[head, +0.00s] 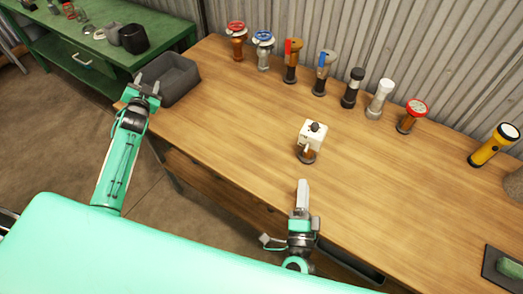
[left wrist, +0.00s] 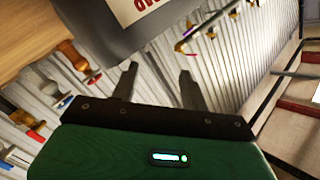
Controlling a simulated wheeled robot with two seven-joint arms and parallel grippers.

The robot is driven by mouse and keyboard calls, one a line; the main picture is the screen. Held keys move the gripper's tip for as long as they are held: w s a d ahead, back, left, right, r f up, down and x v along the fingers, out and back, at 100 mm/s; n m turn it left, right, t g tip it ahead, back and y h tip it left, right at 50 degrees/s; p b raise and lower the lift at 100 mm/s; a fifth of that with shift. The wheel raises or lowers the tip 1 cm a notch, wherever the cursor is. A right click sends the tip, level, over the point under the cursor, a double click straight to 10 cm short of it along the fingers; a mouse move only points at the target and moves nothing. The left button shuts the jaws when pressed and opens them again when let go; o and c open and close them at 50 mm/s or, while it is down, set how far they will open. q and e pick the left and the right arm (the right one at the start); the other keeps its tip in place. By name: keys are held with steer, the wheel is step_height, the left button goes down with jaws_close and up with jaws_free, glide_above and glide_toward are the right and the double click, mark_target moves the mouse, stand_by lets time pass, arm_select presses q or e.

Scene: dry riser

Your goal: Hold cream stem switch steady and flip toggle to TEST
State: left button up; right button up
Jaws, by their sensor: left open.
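The cream stem switch (head: 313,133) stands upright on the wooden bench in the head view, a boxy cream head with a dark knob on top and a small light lever at its front, on a short brown base. The toggle's setting is too small to read. My left gripper (head: 148,82) is open and empty beside the grey bin, far left of the switch. Its spread fingers also show in the left wrist view (left wrist: 158,72). My right gripper (head: 302,194) is in front of the switch, pointing toward it and apart from it; its fingers overlap in this view.
A grey open bin (head: 191,75) sits at the bench's left corner. Several valves and torches line the back, with a red-topped one (head: 412,115) right of the switch. The bench around the switch (head: 240,125) is clear.

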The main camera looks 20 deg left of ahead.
arm_select(q)
steer(key=d+m+h, duration=0.1)
steer(key=d+h, duration=0.2)
steer(key=d, duration=0.8)
steer(key=m+g+h, duration=0.1)
steer(key=m+h, duration=0.1)
steer(key=h, duration=1.1)
glide_toward(312, 128)
steer(key=x, duration=1.1)
steer(key=shift+w, duration=0.1)
